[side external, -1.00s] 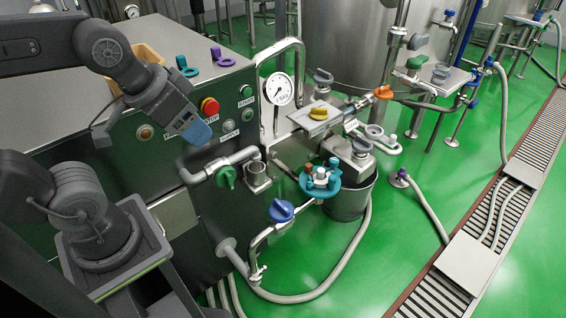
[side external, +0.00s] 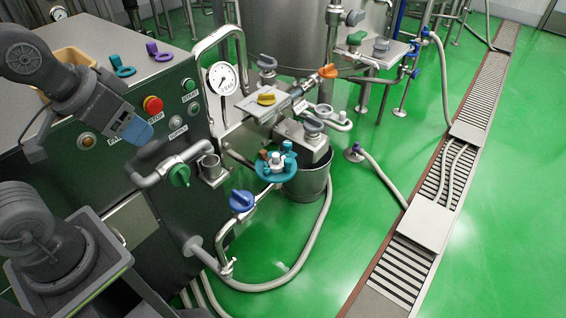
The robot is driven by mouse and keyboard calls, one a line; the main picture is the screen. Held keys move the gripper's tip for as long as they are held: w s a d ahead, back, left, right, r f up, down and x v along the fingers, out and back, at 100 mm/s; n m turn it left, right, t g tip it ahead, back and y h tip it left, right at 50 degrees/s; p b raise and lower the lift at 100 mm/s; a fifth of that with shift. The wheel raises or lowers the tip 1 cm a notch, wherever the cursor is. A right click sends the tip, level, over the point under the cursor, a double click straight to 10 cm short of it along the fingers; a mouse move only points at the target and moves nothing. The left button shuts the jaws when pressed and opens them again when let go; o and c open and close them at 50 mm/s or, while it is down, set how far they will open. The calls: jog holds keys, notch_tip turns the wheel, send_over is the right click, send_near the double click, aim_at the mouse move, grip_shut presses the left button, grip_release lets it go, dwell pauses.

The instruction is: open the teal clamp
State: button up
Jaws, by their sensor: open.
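A teal clamp-like piece (side external: 122,69) lies on the top of the steel cabinet, beside a similar purple piece (side external: 157,52). A second teal thing, a round fitting (side external: 262,168) with several small white, brown and teal parts on it, sits by the bucket at the centre. I cannot tell for sure which of the two is the task's clamp, nor its latch state. My gripper (side external: 136,130), with blue-grey fingers, is open in front of the cabinet panel, below and left of the red button. It is apart from both teal things, and no held object shows.
The cabinet panel carries a red stop button (side external: 153,104) and green buttons. Pipes with a green valve handle (side external: 180,175) and a blue one (side external: 242,200) stick out to its right. A gauge (side external: 222,78), yellow handle (side external: 266,98) and bucket (side external: 306,184) stand beyond.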

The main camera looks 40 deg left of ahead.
jog(key=w+r+n+g+h, duration=0.1)
jog(key=w+n, duration=0.4)
jog(key=w, duration=0.6)
jog(key=n+g+h, duration=0.3)
jog(key=n, duration=1.4)
send_over(289, 160)
jog(key=s+a, duration=0.1)
jog(key=a, duration=0.3)
notch_tip(289, 160, down, 28)
jog(key=x, duration=1.2)
jog(key=shift+s+d+f, duration=0.25)
jog(key=shift+c, duration=0.2)
grip_shut()
